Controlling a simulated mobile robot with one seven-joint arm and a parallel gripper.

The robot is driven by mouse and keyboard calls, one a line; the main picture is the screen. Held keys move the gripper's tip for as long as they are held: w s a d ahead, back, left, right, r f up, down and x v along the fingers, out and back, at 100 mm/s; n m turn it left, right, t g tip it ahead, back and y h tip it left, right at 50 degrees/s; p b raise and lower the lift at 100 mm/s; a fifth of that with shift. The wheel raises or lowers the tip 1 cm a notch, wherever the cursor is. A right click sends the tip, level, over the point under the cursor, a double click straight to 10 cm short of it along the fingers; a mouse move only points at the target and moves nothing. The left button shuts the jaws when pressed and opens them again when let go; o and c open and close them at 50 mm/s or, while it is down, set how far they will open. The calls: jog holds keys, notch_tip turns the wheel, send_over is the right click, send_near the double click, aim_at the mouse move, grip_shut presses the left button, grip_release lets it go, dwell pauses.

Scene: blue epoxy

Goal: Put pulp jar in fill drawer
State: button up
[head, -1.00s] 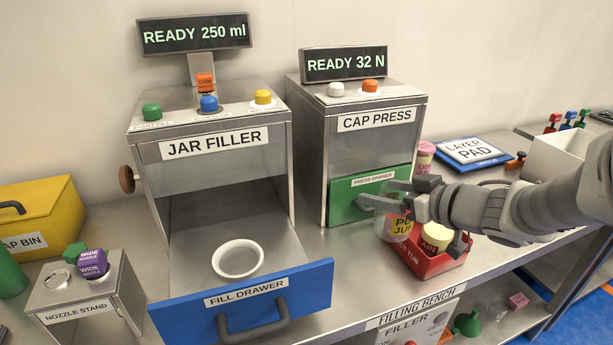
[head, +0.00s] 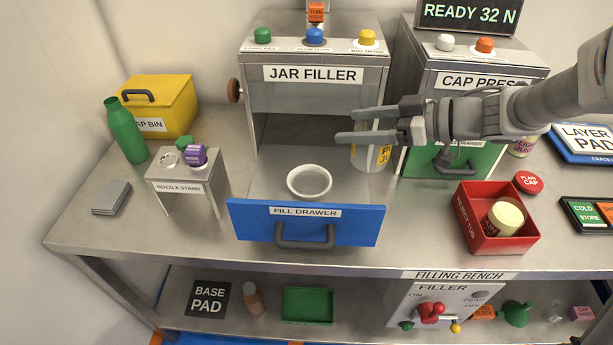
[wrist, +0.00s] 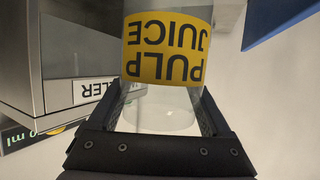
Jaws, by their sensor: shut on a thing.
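The pulp jar (head: 372,153) is clear with a yellow label, partly hidden behind my gripper in the head view. In the wrist view the pulp jar (wrist: 165,55) fills the space between the fingers, its label reading PULP JUICE upside down. My gripper (head: 358,126) is shut on it and holds it up, to the right of the fill drawer's opening. The blue-fronted fill drawer (head: 355,222) is pulled out from the jar filler (head: 312,105). A white ring-shaped holder (head: 309,181) sits inside the drawer and looks empty.
The cap press (head: 455,95) with its green drawer stands right of the filler. A red reject tub (head: 480,245) holding a jar sits at front right. The nozzle stand (head: 180,187) and yellow cap bin (head: 155,105) are at left.

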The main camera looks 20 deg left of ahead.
aim_at(353, 154)
jog(key=shift+a+f+b, duration=1.25)
jog(key=shift+a+f, duration=1.5)
jog(key=shift+a, duration=0.2)
jog(key=shift+a+f+b, duration=1.2)
jog(key=shift+a+f, duration=1.5)
jog(key=shift+a, duration=0.25)
jog(key=shift+f, duration=0.15)
jog(key=o, duration=1.2)
jog(key=shift+c, duration=0.2)
jog(key=shift+d+r, duration=0.25)
jog(key=shift+r, duration=0.1)
jog(key=p+v, duration=0.2)
jog(key=v, duration=0.9)
jog(key=shift+s+d+p, duration=0.1)
jog(key=shift+d+p, duration=0.15)
jog(key=shift+p, duration=0.1)
